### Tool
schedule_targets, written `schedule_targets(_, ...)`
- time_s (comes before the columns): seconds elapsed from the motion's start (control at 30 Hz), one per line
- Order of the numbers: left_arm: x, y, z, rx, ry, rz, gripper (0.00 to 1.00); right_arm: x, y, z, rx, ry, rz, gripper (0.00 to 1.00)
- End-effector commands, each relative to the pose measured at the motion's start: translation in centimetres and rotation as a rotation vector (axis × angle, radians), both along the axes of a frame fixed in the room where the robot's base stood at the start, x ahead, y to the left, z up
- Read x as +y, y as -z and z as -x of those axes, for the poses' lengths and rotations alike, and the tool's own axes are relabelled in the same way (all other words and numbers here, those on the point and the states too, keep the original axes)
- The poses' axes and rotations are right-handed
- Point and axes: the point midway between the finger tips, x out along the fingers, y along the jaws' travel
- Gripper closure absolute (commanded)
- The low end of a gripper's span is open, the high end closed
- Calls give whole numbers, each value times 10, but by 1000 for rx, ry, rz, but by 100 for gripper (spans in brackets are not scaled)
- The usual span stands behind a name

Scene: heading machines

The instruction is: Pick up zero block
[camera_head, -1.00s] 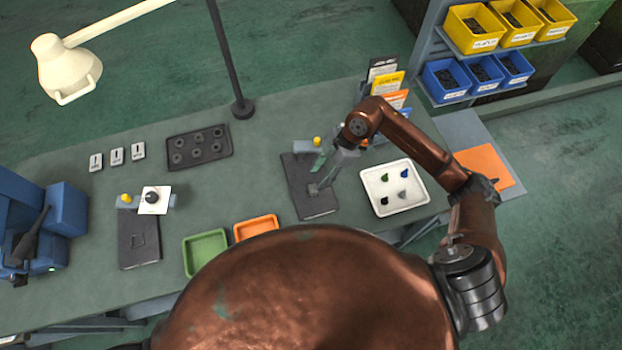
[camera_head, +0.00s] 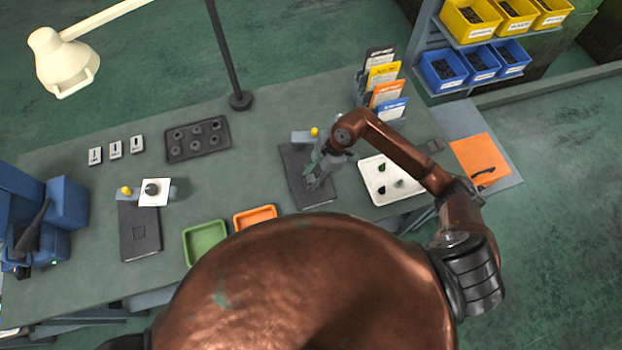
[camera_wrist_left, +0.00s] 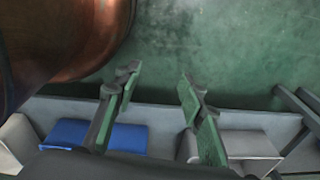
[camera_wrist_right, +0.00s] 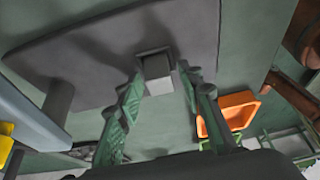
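A small grey block, which I take to be the zero block (camera_wrist_right: 158,72), is on the dark plate (camera_wrist_right: 100,62) in the right wrist view. My right gripper (camera_wrist_right: 160,80) is open, with its fingertips on either side of the block and narrow gaps between. In the head view my right gripper (camera_head: 314,178) is over the dark plate (camera_head: 318,200) and hides the block. My left gripper (camera_wrist_left: 158,88) is open and empty in the left wrist view, away from the block; it does not show in the head view.
A white tray (camera_head: 376,197) with small parts stands right of the dark plate. Green (camera_head: 190,245) and orange (camera_head: 243,218) trays are to its left. A small fixture with a yellow knob (camera_head: 315,132) stands behind it. A second dark plate (camera_head: 140,240) is farther left.

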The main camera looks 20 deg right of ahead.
Motion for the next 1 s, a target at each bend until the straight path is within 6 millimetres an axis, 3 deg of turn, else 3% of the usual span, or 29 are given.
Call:
schedule_targets(0.2, 1, 1, 15, 18, -3, -1, 63, 0, 0, 0, 0, 0, 0, 82)
schedule_targets(0.47, 1, 1, 16, 21, -4, -1, 63, 0, 0, 0, 0, 0, 0, 100)
schedule_targets(1.0, 1, 2, 10, 12, -2, -1, 63, 0, -6, -1, -3, -1, -1, 100)
